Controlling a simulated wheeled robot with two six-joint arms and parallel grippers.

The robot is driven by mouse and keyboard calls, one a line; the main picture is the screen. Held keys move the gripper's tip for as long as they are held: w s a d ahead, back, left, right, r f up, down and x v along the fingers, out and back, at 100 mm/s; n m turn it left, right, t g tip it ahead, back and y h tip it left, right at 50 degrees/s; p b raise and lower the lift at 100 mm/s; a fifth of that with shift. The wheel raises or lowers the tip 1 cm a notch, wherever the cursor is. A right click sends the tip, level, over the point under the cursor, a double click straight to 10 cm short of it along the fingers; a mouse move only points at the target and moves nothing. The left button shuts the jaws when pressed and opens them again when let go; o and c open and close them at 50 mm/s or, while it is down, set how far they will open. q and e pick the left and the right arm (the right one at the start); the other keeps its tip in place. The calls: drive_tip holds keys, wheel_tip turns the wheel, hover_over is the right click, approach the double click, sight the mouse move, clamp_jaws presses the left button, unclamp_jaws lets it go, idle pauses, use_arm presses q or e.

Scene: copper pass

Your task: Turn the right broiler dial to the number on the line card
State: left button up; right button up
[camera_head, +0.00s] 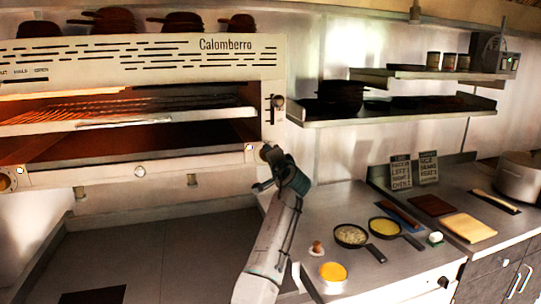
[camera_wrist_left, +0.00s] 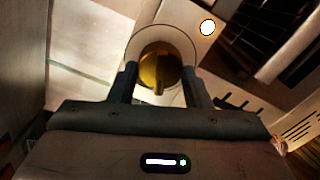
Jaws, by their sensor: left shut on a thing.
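The right broiler dial (camera_wrist_left: 158,66) is a round brass knob with a raised grip bar, set on a pale round plate on the broiler front. In the left wrist view its bar points toward the bottom of the picture. My left gripper (camera_head: 267,160) is at the right end of the broiler's lower front rail, shut on this dial with one finger on each side. The gripper mostly hides the dial in the head view. My right gripper is not in view.
The broiler (camera_head: 140,55) glows inside, with a left dial (camera_head: 6,180) at its lower left. On the right counter are two pans (camera_head: 350,235) (camera_head: 384,227), a yellow bowl (camera_head: 333,271) and a cutting board (camera_head: 466,228). Wall shelves (camera_head: 400,112) hang above.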

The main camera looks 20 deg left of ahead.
use_arm(q)
drive_tip(key=shift+f+m+p, duration=0.2)
drive_tip(key=shift+m+p, duration=1.25)
drive_tip(key=shift+m, duration=1.45)
drive_tip(key=shift+f, duration=0.1)
drive_tip(key=o, duration=1)
drive_tip(key=shift+d, duration=0.1)
